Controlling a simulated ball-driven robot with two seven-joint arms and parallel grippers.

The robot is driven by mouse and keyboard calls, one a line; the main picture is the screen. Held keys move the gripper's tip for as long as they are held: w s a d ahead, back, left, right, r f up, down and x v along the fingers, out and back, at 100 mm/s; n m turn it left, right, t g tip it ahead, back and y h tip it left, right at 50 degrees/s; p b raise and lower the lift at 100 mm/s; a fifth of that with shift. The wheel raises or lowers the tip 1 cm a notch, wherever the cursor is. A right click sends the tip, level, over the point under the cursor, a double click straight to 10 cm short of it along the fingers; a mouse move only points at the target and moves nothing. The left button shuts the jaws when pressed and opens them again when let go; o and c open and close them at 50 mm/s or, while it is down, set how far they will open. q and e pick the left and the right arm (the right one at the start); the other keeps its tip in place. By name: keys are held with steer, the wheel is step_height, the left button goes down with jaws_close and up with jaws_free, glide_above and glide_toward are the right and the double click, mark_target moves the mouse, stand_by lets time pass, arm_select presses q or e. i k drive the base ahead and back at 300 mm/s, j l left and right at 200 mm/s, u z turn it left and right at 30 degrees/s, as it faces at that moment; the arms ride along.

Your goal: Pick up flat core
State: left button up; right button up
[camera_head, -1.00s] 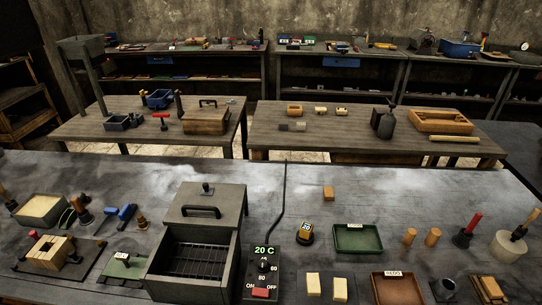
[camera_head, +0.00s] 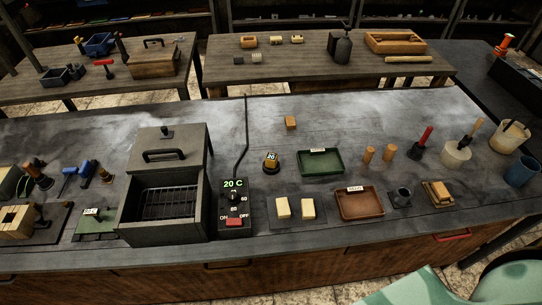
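No label that I can read marks a flat core, so I cannot tell for sure which piece it is. Two pale, flat-topped blocks, a left one (camera_head: 283,208) and a right one (camera_head: 308,209), lie side by side on a dark plate (camera_head: 296,225) at the front middle of the near bench. A small orange-tan block (camera_head: 290,122) lies alone further back. Two tan cylinders, a left one (camera_head: 369,154) and a right one (camera_head: 388,152), stand upright to the right. Neither of my grippers is in view.
Pots and tools crowd the right. The bench (camera_head: 340,107) is clear at the back middle.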

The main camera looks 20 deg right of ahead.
mark_target(307, 205)
steer(key=l+z, duration=0.1)
steer(key=z, duration=0.9)
steer(key=k+j+z, duration=0.2)
steer(key=i+l, duration=0.1)
